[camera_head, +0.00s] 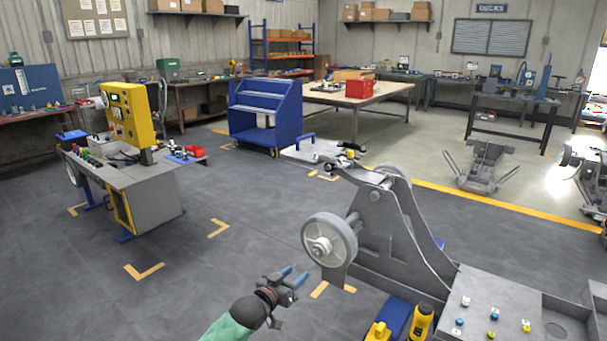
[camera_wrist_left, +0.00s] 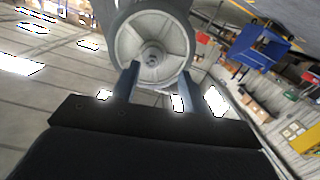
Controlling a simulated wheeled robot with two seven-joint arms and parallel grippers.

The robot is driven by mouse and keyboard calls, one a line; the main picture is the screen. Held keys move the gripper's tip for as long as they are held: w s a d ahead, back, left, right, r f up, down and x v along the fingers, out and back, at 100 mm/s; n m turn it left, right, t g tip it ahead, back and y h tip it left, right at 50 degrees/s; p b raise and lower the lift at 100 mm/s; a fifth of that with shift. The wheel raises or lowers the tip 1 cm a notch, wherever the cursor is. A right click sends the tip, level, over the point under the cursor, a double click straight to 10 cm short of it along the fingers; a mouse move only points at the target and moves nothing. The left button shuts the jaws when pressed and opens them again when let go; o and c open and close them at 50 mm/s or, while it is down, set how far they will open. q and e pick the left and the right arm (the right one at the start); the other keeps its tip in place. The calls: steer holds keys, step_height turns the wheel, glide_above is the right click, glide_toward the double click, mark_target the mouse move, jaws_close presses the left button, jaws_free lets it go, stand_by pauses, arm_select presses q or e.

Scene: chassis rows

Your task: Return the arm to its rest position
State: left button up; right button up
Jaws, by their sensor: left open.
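My left gripper (camera_head: 291,279) is in the lower middle of the head view, with its arm coming up from the bottom edge. Its two blue-grey fingers are apart and nothing is between them. A grey chassis (camera_head: 376,225) stands to its right, with a pale wheel (camera_head: 329,240) on its near end. The wheel is beyond and to the right of the fingertips in the head view. In the left wrist view the fingers (camera_wrist_left: 153,88) point towards the wheel (camera_wrist_left: 150,45); I cannot tell the exact gap. My right gripper is not in view.
A machine bench with a yellow control box (camera_head: 128,115) stands at the left. A blue cart (camera_head: 268,113) and a table with a red box (camera_head: 359,88) are further back. Yellow tools (camera_head: 420,322) sit by the chassis's near side. Open grey floor (camera_head: 190,290) lies left of my gripper.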

arm_select(q)
steer(key=s+a+g+y, duration=0.3)
steer(key=s+a+y, duration=0.1)
steer(key=s, duration=0.3)
steer(key=s+a+g+y, duration=0.2)
steer(key=s+a+y, duration=0.2)
steer(key=s, duration=0.3)
steer(key=s+f+n+g, duration=0.1)
steer(key=s+f+g, duration=0.1)
steer(key=s+f, duration=0.4)
steer(key=s+a+f+n+g, duration=0.1)
steer(key=s+f, duration=0.5)
steer(key=s, duration=1.1)
steer(key=s+a+f+n+g, duration=0.1)
steer(key=s+f+g, duration=0.2)
steer(key=s, duration=0.9)
step_height(320, 180, down, 3)
steer(key=shift+s+a+r+g, duration=0.15)
steer(key=shift+a+g, duration=0.1)
steer(key=shift+g, duration=0.15)
